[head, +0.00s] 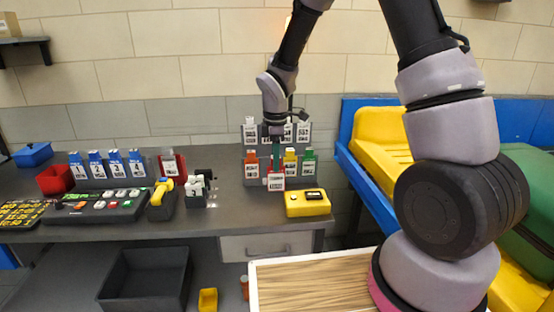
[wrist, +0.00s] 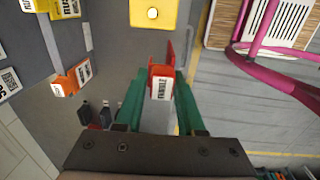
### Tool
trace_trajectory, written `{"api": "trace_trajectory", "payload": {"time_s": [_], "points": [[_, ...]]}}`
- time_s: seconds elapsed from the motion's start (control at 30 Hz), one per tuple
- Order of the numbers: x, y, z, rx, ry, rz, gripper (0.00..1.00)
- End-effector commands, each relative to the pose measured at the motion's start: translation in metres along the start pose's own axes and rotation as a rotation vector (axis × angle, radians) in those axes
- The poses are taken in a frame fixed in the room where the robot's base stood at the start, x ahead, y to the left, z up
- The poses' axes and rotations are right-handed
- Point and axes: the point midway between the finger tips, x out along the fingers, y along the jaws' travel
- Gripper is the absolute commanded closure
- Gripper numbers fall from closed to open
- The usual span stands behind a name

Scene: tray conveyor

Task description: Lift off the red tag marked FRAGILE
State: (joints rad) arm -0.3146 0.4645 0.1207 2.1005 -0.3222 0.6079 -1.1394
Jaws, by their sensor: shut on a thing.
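The red tag (head: 276,182) with a white label is held in front of the tag rack in the head view. In the wrist view the red tag (wrist: 161,86) sits between the green fingers, and its label reads FRAGILE. My gripper (head: 276,165) is shut on it, pointing down; its fingers also show in the wrist view (wrist: 161,92). The tag appears clear of the rack, in front of its lower row. The rack holds an orange tag (head: 252,168), a yellow tag (head: 290,160) and a green tag (head: 309,162), with white tags above.
A yellow box (head: 307,204) stands just right of the held tag. Left on the bench are a black stand (head: 198,190), a yellow handset (head: 160,192), a button panel (head: 97,207), several blue tags (head: 115,165) and another red tag (head: 172,165). A yellow-and-blue conveyor (head: 378,140) is at right.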

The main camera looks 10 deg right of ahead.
Motion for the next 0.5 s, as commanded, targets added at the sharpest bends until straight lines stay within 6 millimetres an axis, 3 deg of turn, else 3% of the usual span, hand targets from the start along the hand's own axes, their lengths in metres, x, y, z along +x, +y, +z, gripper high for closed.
{"api": "trace_trajectory", "payload": {"time_s": [0.27, 0.5], "points": [[-0.001, 0.000, 0.000, 0.000, 0.000, 0.001, 1.00], [-0.013, 0.002, 0.000, 0.002, 0.001, 0.001, 1.00]]}}
